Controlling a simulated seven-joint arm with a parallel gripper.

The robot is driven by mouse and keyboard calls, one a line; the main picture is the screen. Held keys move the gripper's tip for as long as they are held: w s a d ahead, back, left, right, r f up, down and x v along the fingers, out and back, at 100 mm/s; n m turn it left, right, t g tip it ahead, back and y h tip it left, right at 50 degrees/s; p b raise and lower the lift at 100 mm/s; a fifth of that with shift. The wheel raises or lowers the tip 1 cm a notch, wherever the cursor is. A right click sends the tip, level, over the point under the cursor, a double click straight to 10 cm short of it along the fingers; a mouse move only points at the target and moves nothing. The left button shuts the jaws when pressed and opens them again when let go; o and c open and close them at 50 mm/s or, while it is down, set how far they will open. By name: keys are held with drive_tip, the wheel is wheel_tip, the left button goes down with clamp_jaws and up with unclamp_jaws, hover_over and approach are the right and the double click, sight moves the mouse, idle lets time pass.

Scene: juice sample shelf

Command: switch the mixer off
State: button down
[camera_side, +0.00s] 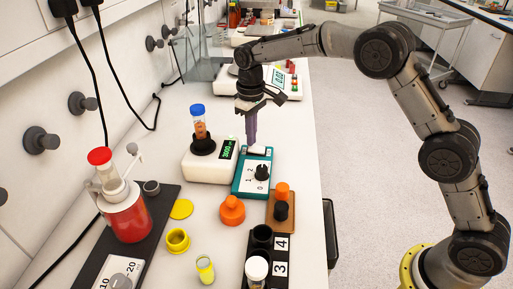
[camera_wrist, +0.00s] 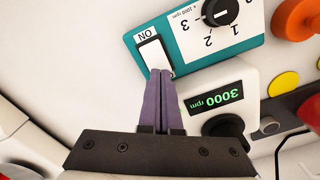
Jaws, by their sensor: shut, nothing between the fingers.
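The mixer (camera_side: 207,167) is a white box with a dark holder on top and a lit green display. In the wrist view the display (camera_wrist: 215,99) reads 3000 rpm. A tube with a blue cap (camera_side: 198,110) stands upright in the holder. Beside it is a teal control box (camera_side: 240,185) with a black dial (camera_wrist: 219,12) and a white rocker switch (camera_wrist: 155,55) next to the label ON. My gripper (camera_wrist: 163,73) is shut and empty, its purple fingertips at the near end of the switch. Whether they touch it is unclear. In the side view my gripper (camera_side: 250,142) points down by the switch.
An orange cap (camera_side: 232,211) and a brown block (camera_side: 272,219) with an orange-topped piece stand close to the control box. A red-filled flask (camera_side: 128,217), yellow lids and a numbered black rack (camera_side: 281,244) occupy the near bench. A balance (camera_side: 278,80) stands behind.

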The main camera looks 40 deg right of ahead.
drive_tip(key=shift+f, duration=0.75)
idle(0.3)
drive_tip(key=shift+r, duration=3.55)
